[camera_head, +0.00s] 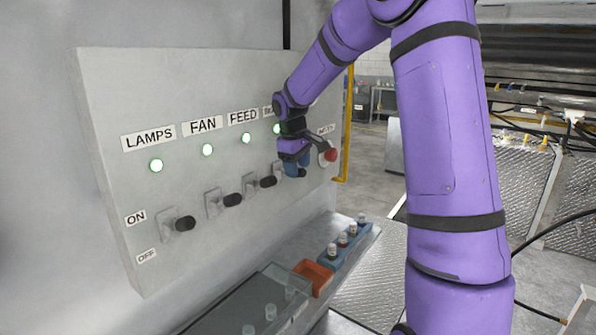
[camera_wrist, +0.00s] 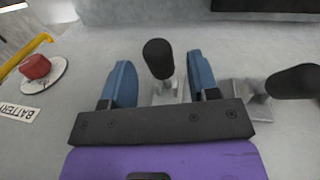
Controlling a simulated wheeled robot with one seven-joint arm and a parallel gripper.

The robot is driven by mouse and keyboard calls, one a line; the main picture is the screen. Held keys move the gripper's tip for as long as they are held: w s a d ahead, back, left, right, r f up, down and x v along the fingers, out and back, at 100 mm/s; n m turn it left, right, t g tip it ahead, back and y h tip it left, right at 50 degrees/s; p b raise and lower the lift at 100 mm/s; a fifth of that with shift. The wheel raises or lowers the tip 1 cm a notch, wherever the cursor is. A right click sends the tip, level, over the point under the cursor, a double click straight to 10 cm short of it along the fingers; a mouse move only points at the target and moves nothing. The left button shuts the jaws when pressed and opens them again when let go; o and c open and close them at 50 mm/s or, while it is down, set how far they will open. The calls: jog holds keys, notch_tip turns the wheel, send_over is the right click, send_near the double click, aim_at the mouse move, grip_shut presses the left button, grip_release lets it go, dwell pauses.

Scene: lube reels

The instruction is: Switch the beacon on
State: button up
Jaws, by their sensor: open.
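The beacon label (camera_head: 267,111) is the fourth on the grey panel, mostly hidden by my arm. A green lit lamp (camera_head: 277,128) shows below it. My gripper (camera_head: 293,168) is at the fourth switch, which it largely hides in the head view. In the wrist view, my open gripper (camera_wrist: 160,75) has one blue finger on each side of the black lever knob (camera_wrist: 158,58), with visible gaps and no clear contact. Its plate is behind the knob. I cannot tell whether this lever is up or down.
The LAMPS (camera_head: 185,223), FAN (camera_head: 232,199) and FEED (camera_head: 268,181) levers stand to the left, each with a green lit lamp above. A red battery knob (camera_head: 330,155) is close on the right. An orange tray (camera_head: 313,277) and small bottles (camera_head: 343,240) sit below.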

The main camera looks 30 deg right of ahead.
jog(key=shift+d+f, duration=0.15)
jog(key=shift+f, duration=0.7)
grip_shut()
jog(key=shift+w+r+g+h, duration=0.3)
jog(key=shift+r+g, duration=0.1)
jog(key=shift+g, duration=0.3)
